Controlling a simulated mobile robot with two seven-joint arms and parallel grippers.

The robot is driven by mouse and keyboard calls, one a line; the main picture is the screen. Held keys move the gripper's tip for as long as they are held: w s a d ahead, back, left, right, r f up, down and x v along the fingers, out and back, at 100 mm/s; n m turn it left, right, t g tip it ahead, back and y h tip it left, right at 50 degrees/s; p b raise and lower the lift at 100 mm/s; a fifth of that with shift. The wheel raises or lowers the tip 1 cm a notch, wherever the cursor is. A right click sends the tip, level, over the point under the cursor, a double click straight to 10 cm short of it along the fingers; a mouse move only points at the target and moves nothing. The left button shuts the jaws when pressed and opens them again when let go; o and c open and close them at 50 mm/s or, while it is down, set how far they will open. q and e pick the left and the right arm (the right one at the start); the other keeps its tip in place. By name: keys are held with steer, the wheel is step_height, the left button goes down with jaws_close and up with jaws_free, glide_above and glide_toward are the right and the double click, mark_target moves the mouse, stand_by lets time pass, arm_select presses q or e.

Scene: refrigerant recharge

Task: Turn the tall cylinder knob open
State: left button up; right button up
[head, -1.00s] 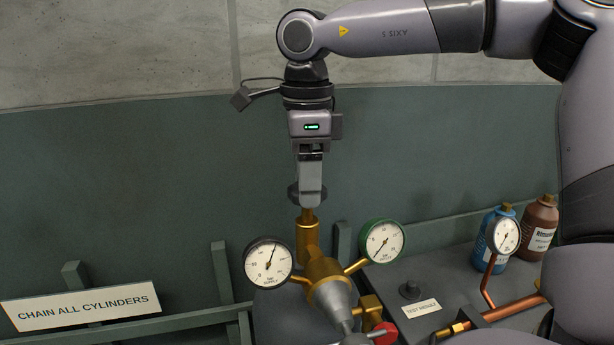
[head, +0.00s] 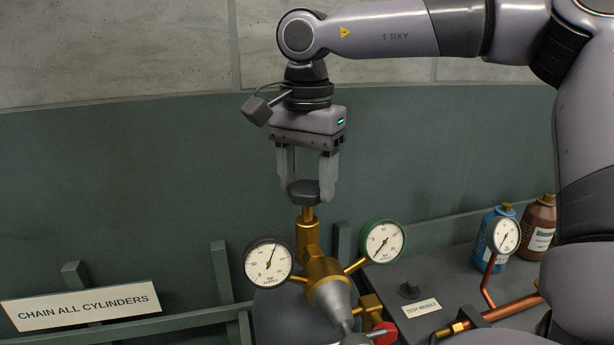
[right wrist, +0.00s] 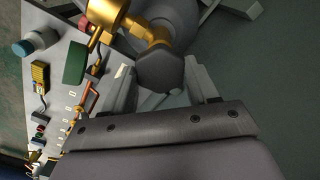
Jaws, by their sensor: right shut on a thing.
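The tall cylinder (head: 278,312) is grey and stands low in the middle of the head view, mostly behind the brass regulator. Its brass valve (head: 307,238) rises upright and carries a dark knob (head: 303,192) on top. The knob also shows, dark and many-sided, in the right wrist view (right wrist: 162,69). My right gripper (head: 309,190) points straight down from above and is shut on the knob, one finger on each side. My left gripper is not in view.
A black-rimmed gauge (head: 268,264) and a green-rimmed gauge (head: 383,241) flank the brass regulator (head: 325,270). A sign (head: 82,306) reads "CHAIN ALL CYLINDERS". A blue bottle (head: 496,232), a brown bottle (head: 541,226) and copper pipes (head: 510,309) are at right.

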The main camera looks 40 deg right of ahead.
mark_target(307, 188)
steer(key=shift+r+n, duration=0.1)
steer(key=shift+n, duration=1.8)
steer(key=o, duration=1.1)
steer(key=shift+c, duration=0.2)
steer(key=shift+r, duration=3.55)
